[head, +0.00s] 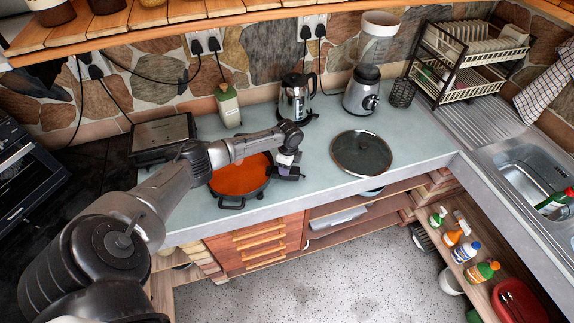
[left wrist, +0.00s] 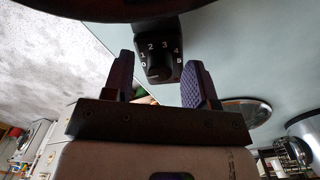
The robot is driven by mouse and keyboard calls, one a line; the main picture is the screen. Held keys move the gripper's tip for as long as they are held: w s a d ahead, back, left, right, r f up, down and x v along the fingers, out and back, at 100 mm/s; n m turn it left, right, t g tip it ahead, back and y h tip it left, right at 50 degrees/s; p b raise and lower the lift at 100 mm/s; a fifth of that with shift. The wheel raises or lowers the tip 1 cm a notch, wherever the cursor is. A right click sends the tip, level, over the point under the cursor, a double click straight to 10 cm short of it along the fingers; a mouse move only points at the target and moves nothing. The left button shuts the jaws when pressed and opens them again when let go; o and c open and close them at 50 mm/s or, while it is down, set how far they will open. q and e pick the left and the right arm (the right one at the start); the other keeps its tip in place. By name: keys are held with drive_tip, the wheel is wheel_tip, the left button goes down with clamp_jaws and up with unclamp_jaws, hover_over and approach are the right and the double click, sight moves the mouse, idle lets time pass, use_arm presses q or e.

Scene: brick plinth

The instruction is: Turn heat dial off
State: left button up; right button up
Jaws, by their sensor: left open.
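The heat dial (left wrist: 158,66) is a black knob unit with white numbers around its top, on the side of a dark round pan. In the left wrist view the pan's underside or rim (left wrist: 150,10) fills the top edge. A small pale mark shows low on the knob; the setting is unclear. The pan with orange contents (head: 236,178) stands on the counter in the head view. My left gripper (left wrist: 159,62) is open, its purple-padded fingers on either side of the dial, with gaps visible. It also shows at the pan's right side (head: 287,166), hiding the dial there.
A glass lid (head: 361,153) lies on the counter (head: 315,170) to the right. A kettle (head: 296,98), a blender (head: 364,90) and a bottle (head: 228,105) stand behind. A grill (head: 163,135) is at the pan's left. The counter's front edge is close to the pan.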

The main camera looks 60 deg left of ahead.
use_arm(q)
wheel_tip(320, 180, up, 14)
drive_tip(key=b, duration=0.1)
drive_tip(key=shift+w+b, duration=0.25)
drive_tip(key=shift+b, duration=0.05)
drive_tip(key=shift+d+f, duration=0.1)
idle(0.5)
idle(0.3)
